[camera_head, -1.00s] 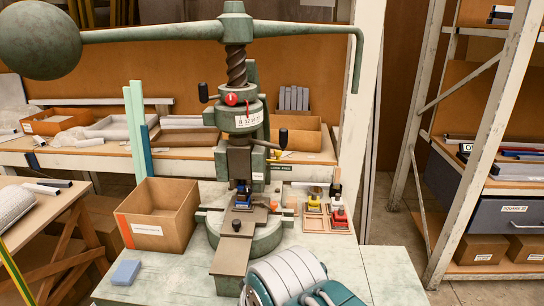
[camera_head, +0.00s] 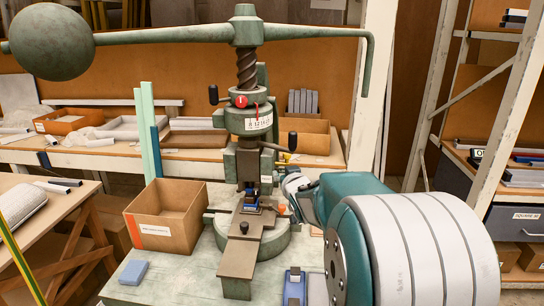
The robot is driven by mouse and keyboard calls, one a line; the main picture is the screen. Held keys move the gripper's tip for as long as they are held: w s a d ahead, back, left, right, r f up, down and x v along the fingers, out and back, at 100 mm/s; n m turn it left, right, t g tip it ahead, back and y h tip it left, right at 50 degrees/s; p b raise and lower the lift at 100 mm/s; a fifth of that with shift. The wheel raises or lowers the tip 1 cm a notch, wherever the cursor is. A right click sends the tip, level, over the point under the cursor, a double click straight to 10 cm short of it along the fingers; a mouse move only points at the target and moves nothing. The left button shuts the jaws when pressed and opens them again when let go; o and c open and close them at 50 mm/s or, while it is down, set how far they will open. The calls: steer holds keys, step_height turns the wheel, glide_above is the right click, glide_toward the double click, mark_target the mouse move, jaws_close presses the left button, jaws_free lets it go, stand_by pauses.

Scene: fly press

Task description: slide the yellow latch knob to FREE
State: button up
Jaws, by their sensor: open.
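The green fly press (camera_head: 250,130) stands on the bench in the middle of the view. A small yellow piece (camera_head: 284,158) shows just right of its column, below a black-knobbed lever (camera_head: 292,141). It looks like the latch knob, but it is too small to tell its setting. My teal and grey arm reaches in from the right, and its far grey end is close to the right side of the press, just below the yellow piece. My gripper's fingers cannot be made out; the arm and press hide that area.
An open cardboard box (camera_head: 137,225) stands left of the press. A blue block (camera_head: 133,272) lies at the front left of the bench. The press's long handle bar (camera_head: 310,32), with a heavy ball (camera_head: 52,41) at its left end, spans overhead. My arm covers much of the right side.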

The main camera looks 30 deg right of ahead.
mark_target(288, 157)
steer(key=w+d+f+t, duration=0.2)
steer(key=w+d, duration=0.1)
steer(key=d, duration=0.4)
steer(key=x, duration=1)
steer(key=shift+w+a, duration=0.2)
steer(key=shift+w, duration=0.2)
jaws_close()
